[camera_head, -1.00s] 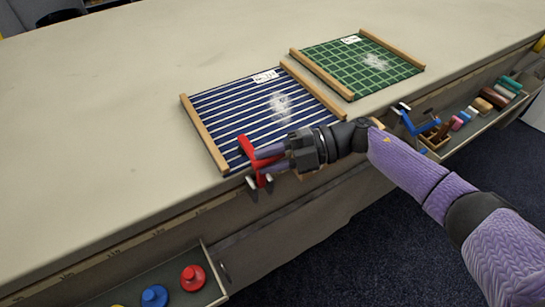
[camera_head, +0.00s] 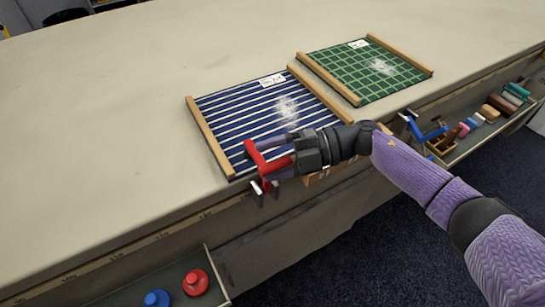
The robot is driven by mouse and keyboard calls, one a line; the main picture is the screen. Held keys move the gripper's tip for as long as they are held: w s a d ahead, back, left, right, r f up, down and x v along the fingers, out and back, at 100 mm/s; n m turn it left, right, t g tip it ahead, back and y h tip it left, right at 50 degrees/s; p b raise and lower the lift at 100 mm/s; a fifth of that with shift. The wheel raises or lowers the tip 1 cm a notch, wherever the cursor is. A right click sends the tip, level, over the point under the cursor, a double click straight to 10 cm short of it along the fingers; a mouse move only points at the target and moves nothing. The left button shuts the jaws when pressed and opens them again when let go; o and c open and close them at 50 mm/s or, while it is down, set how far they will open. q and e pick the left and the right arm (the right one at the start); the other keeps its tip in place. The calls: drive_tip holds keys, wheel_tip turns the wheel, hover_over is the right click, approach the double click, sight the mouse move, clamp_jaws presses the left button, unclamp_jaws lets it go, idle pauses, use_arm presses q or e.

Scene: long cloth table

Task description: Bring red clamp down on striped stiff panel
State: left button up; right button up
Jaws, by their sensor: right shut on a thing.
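The striped stiff panel (camera_head: 235,108) is dark blue with white stripes and has wooden strips along two sides. It lies on the table near the front edge, with a white label and a pale powdery patch on it. The red clamp (camera_head: 256,158) is at the panel's front edge, its upper part over the panel and its lower part in front of the table edge. My right gripper (camera_head: 275,157) is shut on the red clamp. Whether the clamp touches the panel cannot be told. My left gripper is not in view.
A green checked panel (camera_head: 350,65) lies behind and to the right. A blue clamp (camera_head: 427,130) sits at the table edge on the right, by an open drawer of rolls. Another open drawer holds a red knob (camera_head: 195,281) and a blue knob (camera_head: 157,299). The left tabletop (camera_head: 90,120) is clear.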

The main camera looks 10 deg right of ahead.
drive_tip(key=d+r, duration=0.1)
drive_tip(key=d, duration=0.8)
drive_tip(key=shift+d+r+b, duration=0.35)
drive_tip(key=shift+d+r, duration=0.05)
